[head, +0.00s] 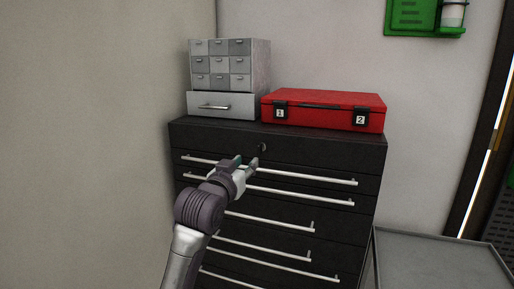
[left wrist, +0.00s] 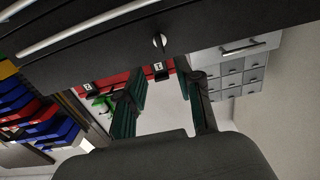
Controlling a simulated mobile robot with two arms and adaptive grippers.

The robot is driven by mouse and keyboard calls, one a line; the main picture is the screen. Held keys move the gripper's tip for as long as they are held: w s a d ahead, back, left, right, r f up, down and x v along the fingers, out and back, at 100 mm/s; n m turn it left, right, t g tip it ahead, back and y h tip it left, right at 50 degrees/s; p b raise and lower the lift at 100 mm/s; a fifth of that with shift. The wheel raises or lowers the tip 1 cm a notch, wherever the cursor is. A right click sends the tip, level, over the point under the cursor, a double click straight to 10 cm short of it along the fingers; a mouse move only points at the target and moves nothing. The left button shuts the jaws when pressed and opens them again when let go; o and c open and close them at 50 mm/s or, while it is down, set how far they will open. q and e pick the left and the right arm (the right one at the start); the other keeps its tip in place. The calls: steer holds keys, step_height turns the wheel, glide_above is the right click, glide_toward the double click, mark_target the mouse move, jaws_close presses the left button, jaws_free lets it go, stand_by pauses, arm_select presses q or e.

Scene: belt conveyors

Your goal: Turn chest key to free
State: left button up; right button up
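The black tool chest (head: 280,151) stands against the wall with several silver-handled drawers. Its small key (head: 263,147) sits in the lock in the top front panel. In the left wrist view the key (left wrist: 160,41) shows as a small silvery piece on the dark panel, slightly tilted. My left gripper (head: 246,162) is just in front of the panel, a little left of and below the key in the head view. In the left wrist view its fingers (left wrist: 167,77) are spread apart with nothing between them, and the key lies beyond the tips. My right gripper is not in view.
A red case (head: 325,108) and a grey drawer cabinet (head: 222,104) stand on the chest. A grey table or cart top (head: 440,262) is at the lower right. A green wall holder (head: 412,15) hangs above. In the left wrist view coloured bins (left wrist: 50,120) show at left.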

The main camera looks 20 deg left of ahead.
mark_target(258, 150)
arm_select(q)
steer(key=w+p, duration=0.2)
steer(key=w, duration=0.7)
steer(key=shift+w+d, duration=0.1)
steer(key=shift+d, duration=0.05)
steer(key=shift+w+f+p, duration=0.1)
steer(key=shift+w+p, duration=0.2)
steer(key=shift+w, duration=0.3)
steer(key=shift+c, duration=0.3)
jaws_close()
